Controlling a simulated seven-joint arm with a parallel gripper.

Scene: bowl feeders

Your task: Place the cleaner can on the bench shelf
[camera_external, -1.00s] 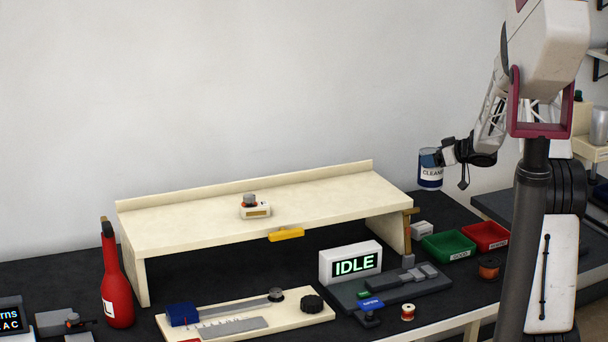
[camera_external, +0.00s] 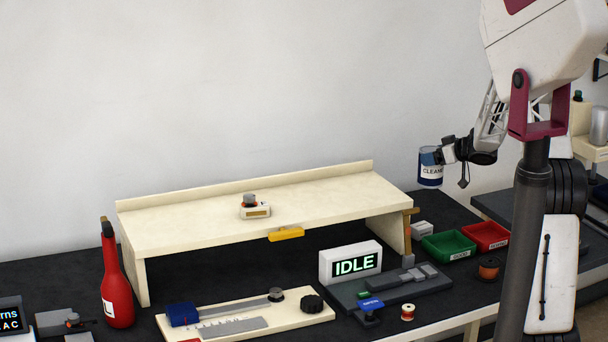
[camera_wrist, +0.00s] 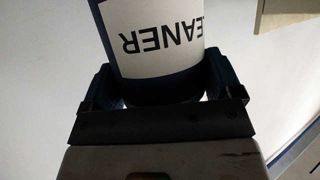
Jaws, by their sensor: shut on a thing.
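The cleaner can (camera_external: 431,171) is blue with a white label and is upright in the external view. My gripper (camera_external: 440,158) is shut on it and holds it in the air, right of the bench shelf's right end. In the wrist view the can (camera_wrist: 160,45) sits between the two fingers (camera_wrist: 160,90), its label upside down in that picture. The cream bench shelf (camera_external: 330,194) stands on the dark bench on two side panels, with a low lip along its back edge.
A small white-and-orange device (camera_external: 255,207) sits on the middle of the shelf, and a yellow piece (camera_external: 286,234) is on its front edge. The shelf top is bare on either side of the device. Green (camera_external: 448,246) and red (camera_external: 486,236) bins stand right of the shelf.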

